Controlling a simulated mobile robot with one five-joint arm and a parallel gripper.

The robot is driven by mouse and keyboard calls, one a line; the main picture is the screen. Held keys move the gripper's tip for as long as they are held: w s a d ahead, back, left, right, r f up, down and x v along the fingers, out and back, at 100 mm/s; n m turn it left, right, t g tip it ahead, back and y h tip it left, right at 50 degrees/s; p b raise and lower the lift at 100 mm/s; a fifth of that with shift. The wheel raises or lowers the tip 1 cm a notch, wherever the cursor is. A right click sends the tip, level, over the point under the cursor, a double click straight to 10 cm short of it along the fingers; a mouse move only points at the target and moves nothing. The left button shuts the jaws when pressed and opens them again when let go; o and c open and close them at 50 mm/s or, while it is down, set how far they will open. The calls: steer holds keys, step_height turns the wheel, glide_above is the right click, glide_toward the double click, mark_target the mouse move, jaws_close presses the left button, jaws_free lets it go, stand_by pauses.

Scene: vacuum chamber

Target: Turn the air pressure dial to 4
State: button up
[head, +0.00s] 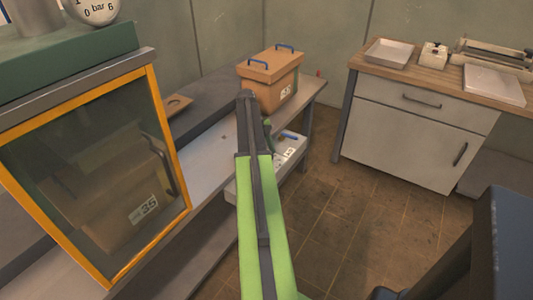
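A round white gauge face (97,9) marked "0 bar 6" shows at the top left, above the green top (75,55) of the chamber. Its upper part is cut off by the picture edge, so the whole scale and the pointer's reading cannot be seen. My green and dark arm rises through the middle of the picture, to the right of the chamber and well apart from the gauge. My gripper is not visible; the far end of the arm is hidden behind its own links.
The chamber's yellow-framed glass door (95,180) appears shut, with a box labelled 35 behind it. An orange-brown box (270,80) stands on the bench behind my arm. A white box (287,152) sits lower down. A cabinet (405,115) holds trays at right. Open floor lies between.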

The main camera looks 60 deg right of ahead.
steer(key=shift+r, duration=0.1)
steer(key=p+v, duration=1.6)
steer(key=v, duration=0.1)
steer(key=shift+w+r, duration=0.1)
